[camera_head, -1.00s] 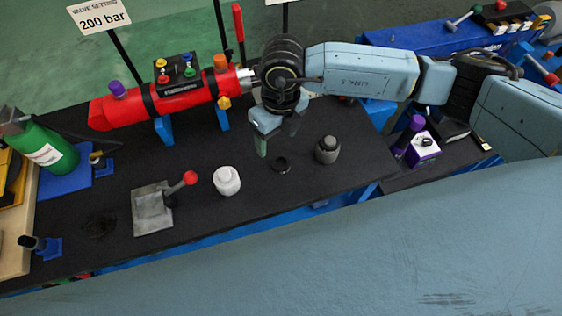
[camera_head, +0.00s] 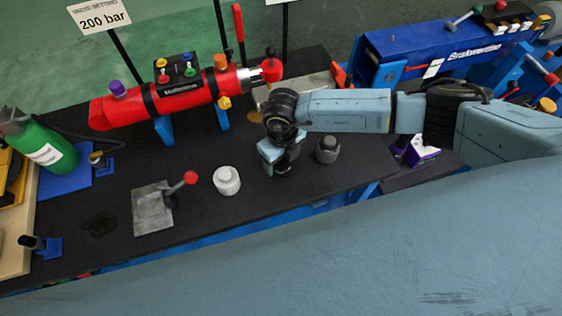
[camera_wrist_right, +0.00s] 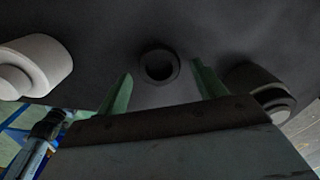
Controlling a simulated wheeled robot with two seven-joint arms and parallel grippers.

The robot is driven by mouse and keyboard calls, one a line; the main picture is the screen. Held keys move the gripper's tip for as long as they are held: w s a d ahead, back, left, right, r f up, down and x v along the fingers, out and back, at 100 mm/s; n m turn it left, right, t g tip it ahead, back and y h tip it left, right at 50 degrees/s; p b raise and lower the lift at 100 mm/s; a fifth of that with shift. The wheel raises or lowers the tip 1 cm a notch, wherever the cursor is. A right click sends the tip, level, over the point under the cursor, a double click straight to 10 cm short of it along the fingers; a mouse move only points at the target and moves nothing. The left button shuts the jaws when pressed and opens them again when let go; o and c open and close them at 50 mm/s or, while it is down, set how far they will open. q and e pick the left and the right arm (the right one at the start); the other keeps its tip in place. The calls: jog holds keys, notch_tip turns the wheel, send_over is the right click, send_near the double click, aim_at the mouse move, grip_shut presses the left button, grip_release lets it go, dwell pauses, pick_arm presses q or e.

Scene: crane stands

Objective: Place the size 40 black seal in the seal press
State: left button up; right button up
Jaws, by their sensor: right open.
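The black seal, a small dark ring (camera_wrist_right: 174,66), lies flat on the black bench top in the right wrist view. My right gripper (camera_wrist_right: 161,84) is open, with one green finger to each side of the ring and nothing held. In the head view the gripper (camera_head: 281,166) is low over the ring's place and mostly hides it. No size marking is readable. A grey metal plate with a red-knobbed lever (camera_head: 153,208) stands on the bench to the left; I cannot tell for sure that it is the seal press. My left gripper is not in view.
A white cylinder (camera_head: 227,181) stands left of the gripper and a dark grey one (camera_head: 327,149) close to its right. A red cylinder (camera_head: 180,97) on blue stands lies behind. A green bottle (camera_head: 46,148) is at far left. A dark round patch (camera_head: 99,224) lies near the plate.

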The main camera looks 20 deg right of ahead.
jog(key=shift+f, duration=0.5)
jog(key=c, duration=1.1)
jog(key=shift+o, duration=0.2)
jog(key=shift+r, duration=0.1)
